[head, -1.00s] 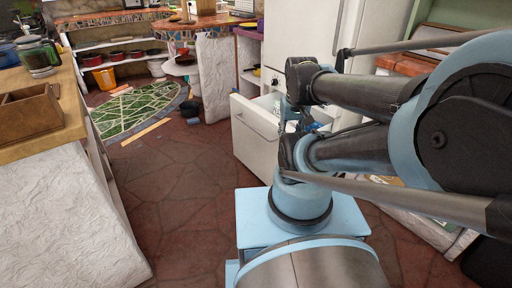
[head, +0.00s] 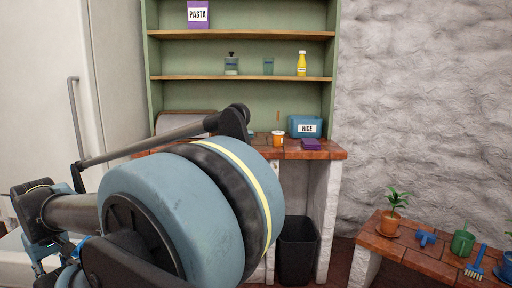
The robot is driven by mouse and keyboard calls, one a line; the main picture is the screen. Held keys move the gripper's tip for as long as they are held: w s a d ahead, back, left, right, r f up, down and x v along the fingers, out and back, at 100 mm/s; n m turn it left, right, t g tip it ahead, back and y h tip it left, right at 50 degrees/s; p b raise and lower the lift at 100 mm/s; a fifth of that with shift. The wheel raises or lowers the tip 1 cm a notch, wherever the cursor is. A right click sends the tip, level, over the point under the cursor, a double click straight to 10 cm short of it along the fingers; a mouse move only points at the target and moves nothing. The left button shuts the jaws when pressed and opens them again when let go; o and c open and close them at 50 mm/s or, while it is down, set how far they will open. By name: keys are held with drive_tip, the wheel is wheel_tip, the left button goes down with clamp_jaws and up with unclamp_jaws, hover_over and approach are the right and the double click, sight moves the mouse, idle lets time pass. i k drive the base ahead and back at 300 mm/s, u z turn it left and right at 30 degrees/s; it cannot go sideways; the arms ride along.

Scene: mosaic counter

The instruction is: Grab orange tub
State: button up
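A small orange tub (head: 277,138) with a pale top stands upright on the tiled counter (head: 325,153) below the green shelves. It is just left of a purple item (head: 311,145) and the blue rice container (head: 306,126). My folded arm fills the lower left and middle of the head view, well in front of the counter and apart from the tub. The far end of my arm is at the lower left edge, partly hidden by its own links. I cannot make out my fingertips or whether they hold anything.
A dark bin (head: 297,250) stands under the counter. A low tiled bench (head: 397,238) with a potted plant (head: 395,203) and tools is at right. A white fridge (head: 125,85) is at left.

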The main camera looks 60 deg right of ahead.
sight(277, 136)
drive_tip(key=z, duration=2.3)
drive_tip(key=k, duration=0.35)
drive_tip(key=z, duration=0.15)
drive_tip(key=i, duration=0.5)
drive_tip(key=z, duration=0.1)
drive_tip(key=k, duration=0.35)
drive_tip(key=u, duration=0.4)
